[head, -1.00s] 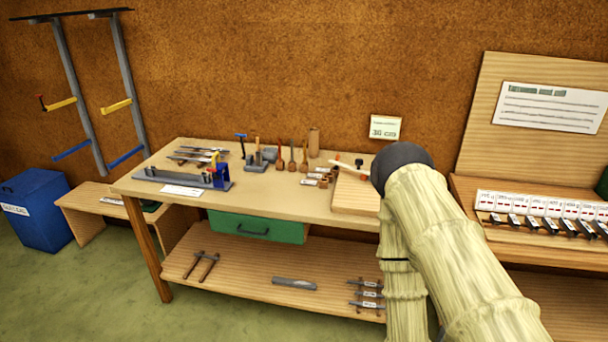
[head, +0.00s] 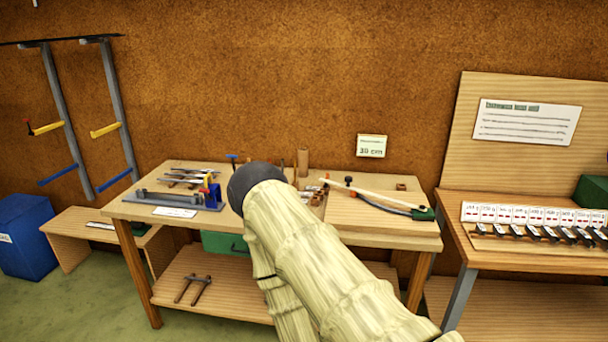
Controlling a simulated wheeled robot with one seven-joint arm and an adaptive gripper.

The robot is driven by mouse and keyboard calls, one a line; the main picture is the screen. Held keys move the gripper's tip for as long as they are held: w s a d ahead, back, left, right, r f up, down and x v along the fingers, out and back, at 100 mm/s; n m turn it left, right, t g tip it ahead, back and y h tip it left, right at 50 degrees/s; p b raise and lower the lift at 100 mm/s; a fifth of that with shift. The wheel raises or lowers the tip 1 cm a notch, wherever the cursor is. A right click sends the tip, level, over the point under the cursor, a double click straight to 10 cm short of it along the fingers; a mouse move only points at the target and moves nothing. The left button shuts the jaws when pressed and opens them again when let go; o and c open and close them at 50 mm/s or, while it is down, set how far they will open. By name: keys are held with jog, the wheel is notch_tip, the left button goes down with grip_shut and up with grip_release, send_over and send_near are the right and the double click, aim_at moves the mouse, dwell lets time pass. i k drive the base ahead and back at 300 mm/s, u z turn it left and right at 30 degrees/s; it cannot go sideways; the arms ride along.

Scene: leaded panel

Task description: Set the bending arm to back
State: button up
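A wooden board (head: 365,219) lies on the right part of the workbench. A dark curved strip (head: 385,205) lies just in front of the bar. A small black knob stands near the bar's left end. This looks like the bending arm and its board, but I cannot be sure. My own pale-sleeved arm, with a dark rounded end, reaches over the bench left of the board. My gripper does not show.
A grey fixture (head: 172,200) with blue and yellow parts stands on the bench's left. Small tools stand behind my arm, partly hidden. A side bench (head: 455,210) at the right holds a row of labelled tools. A blue bin (head: 28,240) stands far left.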

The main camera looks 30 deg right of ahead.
aim_at(348, 180)
jog(key=u, duration=0.05)
jog(key=i, duration=1.4)
jog(key=z, duration=0.9)
